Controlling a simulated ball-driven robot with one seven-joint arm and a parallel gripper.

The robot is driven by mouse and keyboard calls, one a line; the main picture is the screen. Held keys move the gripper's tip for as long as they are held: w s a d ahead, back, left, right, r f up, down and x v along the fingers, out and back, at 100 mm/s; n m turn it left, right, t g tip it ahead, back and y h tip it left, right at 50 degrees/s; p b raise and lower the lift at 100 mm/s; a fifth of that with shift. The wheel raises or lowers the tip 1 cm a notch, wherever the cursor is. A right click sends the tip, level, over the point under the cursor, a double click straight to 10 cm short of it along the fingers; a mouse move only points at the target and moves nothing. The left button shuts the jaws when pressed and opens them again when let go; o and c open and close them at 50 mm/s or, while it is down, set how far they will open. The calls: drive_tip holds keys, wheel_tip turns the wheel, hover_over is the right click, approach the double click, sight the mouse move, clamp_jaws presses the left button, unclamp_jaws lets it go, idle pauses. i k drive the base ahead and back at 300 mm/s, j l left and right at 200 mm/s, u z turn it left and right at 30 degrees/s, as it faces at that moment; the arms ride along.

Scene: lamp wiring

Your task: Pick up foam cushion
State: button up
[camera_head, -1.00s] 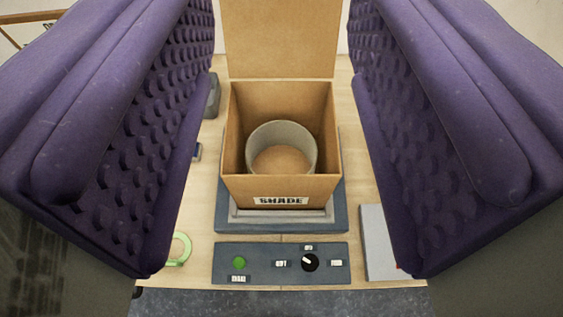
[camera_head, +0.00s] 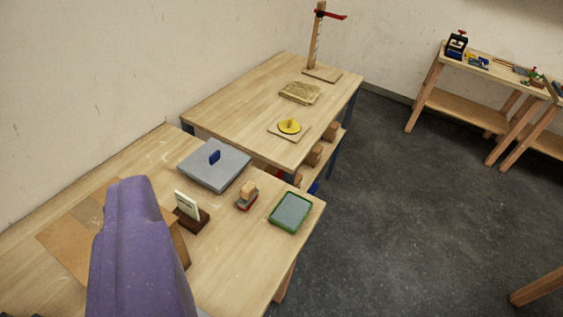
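A flat grey square pad (camera_head: 214,168) with an upright blue grip on top lies on the near table; it looks like the foam cushion, but I cannot be sure. A purple padded part of my gripper (camera_head: 140,250) fills the lower left. Only this one finger shows, so its opening is not visible. It appears apart from the pad, to the left of and nearer than it. The cardboard box (camera_head: 75,240) is mostly hidden behind the purple finger.
On the near table stand a card in a brown holder (camera_head: 188,212), a small red-and-grey block (camera_head: 247,195) and a green-rimmed tray (camera_head: 290,212). Behind, another table holds a yellow disc (camera_head: 290,126), a tan textured mat (camera_head: 300,93) and a wooden post (camera_head: 318,40). Open floor lies right.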

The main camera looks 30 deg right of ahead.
sight(215, 164)
drive_tip(key=z, duration=0.3)
drive_tip(key=u, duration=0.45)
drive_tip(key=i+l+u, duration=0.25)
drive_tip(key=l+u, duration=0.2)
drive_tip(key=i+l+u, duration=0.25)
drive_tip(key=l, duration=0.2)
drive_tip(key=l+u, duration=0.2)
drive_tip(key=i+l, duration=0.1)
drive_tip(key=l, duration=0.45)
drive_tip(key=i+l+u, duration=0.1)
drive_tip(key=l, duration=1)
drive_tip(key=i, duration=0.05)
